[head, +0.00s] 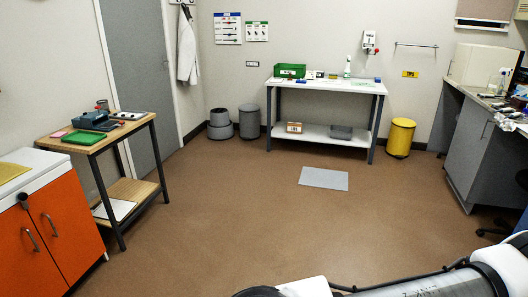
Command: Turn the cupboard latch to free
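An orange cupboard (62,226) with a white top stands at the left edge, partly cut off by the frame. Its two doors have grey bar handles. A small dark fitting (24,201) with a light round end sits at the upper front where the doors meet. It looks like the latch, but it is too small to tell which way it is turned. Neither of my grippers shows. Part of my own arm lies across the bottom right, far from the cupboard.
A wooden-topped table (62,142) with tools stands just beyond the cupboard. Open brown floor (230,215) fills the middle, with a grey mat (324,178). A white bench (328,86), yellow bin (400,138) and grey counter (470,160) stand further off.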

